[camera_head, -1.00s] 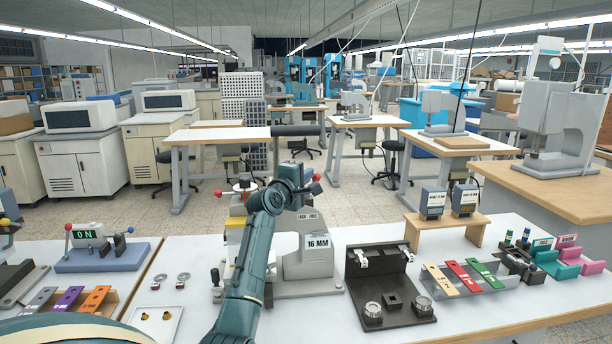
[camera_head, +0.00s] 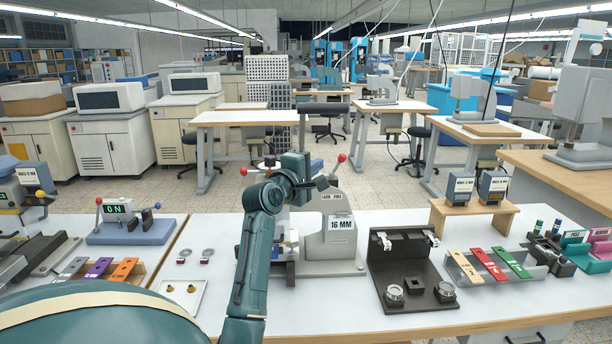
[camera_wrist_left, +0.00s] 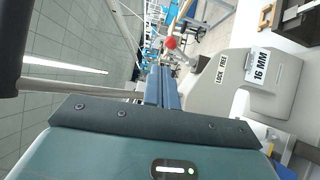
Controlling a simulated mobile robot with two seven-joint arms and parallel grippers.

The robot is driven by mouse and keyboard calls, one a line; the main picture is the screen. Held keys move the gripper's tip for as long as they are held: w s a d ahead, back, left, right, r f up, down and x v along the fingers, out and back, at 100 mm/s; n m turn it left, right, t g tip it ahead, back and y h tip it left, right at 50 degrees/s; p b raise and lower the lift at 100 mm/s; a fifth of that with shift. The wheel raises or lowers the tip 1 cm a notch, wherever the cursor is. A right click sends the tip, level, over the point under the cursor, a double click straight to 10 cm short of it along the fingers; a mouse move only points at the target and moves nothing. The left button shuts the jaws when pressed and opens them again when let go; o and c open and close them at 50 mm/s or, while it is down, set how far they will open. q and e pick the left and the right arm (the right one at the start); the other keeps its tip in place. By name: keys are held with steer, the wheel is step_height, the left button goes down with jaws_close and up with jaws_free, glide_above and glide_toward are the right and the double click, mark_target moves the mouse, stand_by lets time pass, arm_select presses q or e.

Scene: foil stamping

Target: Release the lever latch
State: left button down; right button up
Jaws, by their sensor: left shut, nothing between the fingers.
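A grey press (camera_head: 331,240) marked "LOCK FREE" and "16 MM" stands on the white table; it also shows in the left wrist view (camera_wrist_left: 232,85). A lever with a red ball knob (camera_head: 341,158) rises at its upper right. In the left wrist view the red knob (camera_wrist_left: 170,42) appears just beyond my finger ends. My left gripper (camera_head: 324,183) is shut and empty, just below and left of this knob in the head view. I cannot tell whether it touches the lever. My forearm hides the press's left part. My right gripper is out of view.
Another red knob (camera_head: 243,171) shows left of my arm. A black fixture (camera_head: 414,285) with white clamps stands right of the press, followed by a rack of coloured strips (camera_head: 490,266). A device reading "ON" (camera_head: 129,221) stands at left. White table is bare before the black fixture.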

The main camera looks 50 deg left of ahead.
arm_select(q)
steer(key=shift+v, duration=2.1)
steer(key=shift+f, duration=0.1)
